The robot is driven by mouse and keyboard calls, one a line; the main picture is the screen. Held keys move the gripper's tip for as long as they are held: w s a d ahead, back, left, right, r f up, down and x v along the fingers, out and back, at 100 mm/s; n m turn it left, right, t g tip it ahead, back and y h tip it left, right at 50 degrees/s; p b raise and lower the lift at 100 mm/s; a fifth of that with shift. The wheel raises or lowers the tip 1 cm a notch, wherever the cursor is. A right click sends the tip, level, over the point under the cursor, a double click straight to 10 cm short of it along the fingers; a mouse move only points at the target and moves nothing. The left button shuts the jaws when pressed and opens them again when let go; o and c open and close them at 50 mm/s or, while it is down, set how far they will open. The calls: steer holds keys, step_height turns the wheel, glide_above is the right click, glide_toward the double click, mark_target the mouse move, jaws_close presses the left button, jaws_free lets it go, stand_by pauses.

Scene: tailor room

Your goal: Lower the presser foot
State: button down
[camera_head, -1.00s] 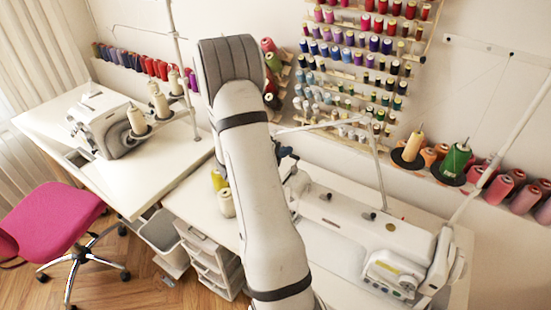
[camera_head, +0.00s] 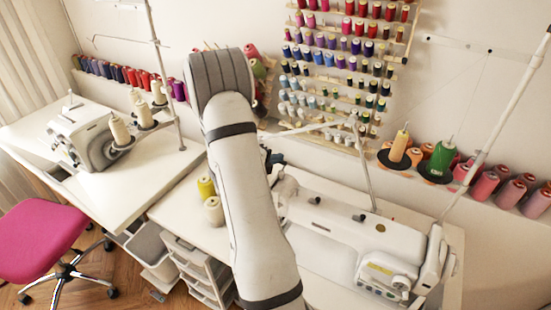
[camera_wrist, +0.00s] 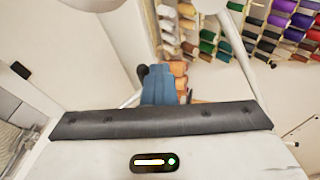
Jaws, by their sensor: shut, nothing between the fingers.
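The white sewing machine (camera_head: 350,235) stands on the table at the lower right of the head view. Its presser foot cannot be made out; my arm covers the machine's left end. My gripper shows in the wrist view as blue-grey fingers (camera_wrist: 161,85), closed together and with nothing held. In the head view only a small dark part of it shows beside my arm, near the machine's far left end. I cannot tell whether it touches the machine.
A second machine (camera_head: 88,140) stands on the left table. Thread cones (camera_head: 213,210) stand left of my arm. A spool rack (camera_head: 340,85) hangs on the wall, and larger cones (camera_head: 485,187) line the wall at right. A pink chair (camera_head: 38,240) is at lower left.

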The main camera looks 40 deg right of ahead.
steer(key=f+b, duration=0.1)
steer(key=f, duration=0.2)
steer(key=f+b, duration=0.1)
steer(key=f, duration=0.1)
steer(key=shift+w+d+f+b, duration=0.1)
steer(key=shift+d+b, duration=0.25)
steer(key=shift+d, duration=0.05)
steer(key=s+a+r+p, duration=0.2)
steer(key=a+r+p, duration=0.1)
steer(key=a, duration=0.3)
steer(key=shift+a, duration=0.35)
stand_by(0.3)
stand_by(0.5)
